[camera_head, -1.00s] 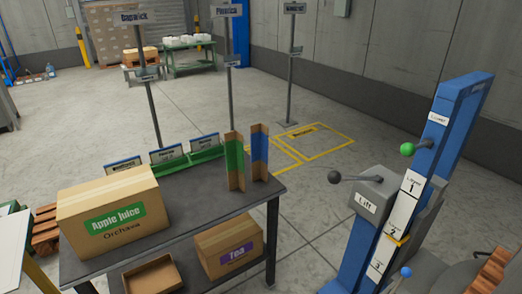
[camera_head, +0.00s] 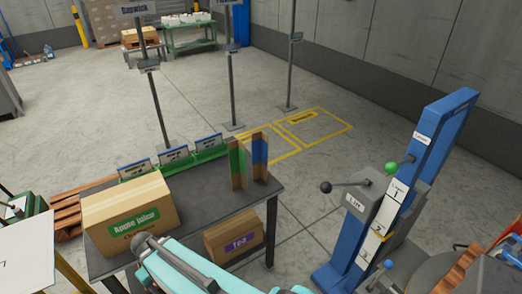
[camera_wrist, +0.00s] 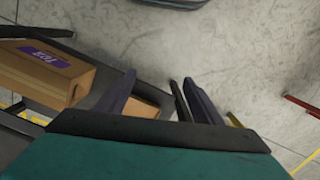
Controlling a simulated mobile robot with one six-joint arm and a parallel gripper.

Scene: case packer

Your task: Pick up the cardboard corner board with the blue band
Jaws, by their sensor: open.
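The corner board with the blue band (camera_head: 260,158) stands upright on the right part of the dark table (camera_head: 215,205). A second corner board with a green band (camera_head: 237,164) stands close to its left. Neither board shows in the wrist view. My gripper (camera_wrist: 162,92) is open, with its dark fingers apart and no corner board between them. In the head view my teal arm reaches in at the bottom, in front of the table, and the fingertips cannot be made out.
An Apple juice box (camera_head: 128,208) stands on the table's left part. A Tea box (camera_head: 234,238) is on the lower shelf and also shows in the wrist view (camera_wrist: 45,68). Green sign holders line the table's back edge. A blue lift post (camera_head: 430,150) with levers stands right.

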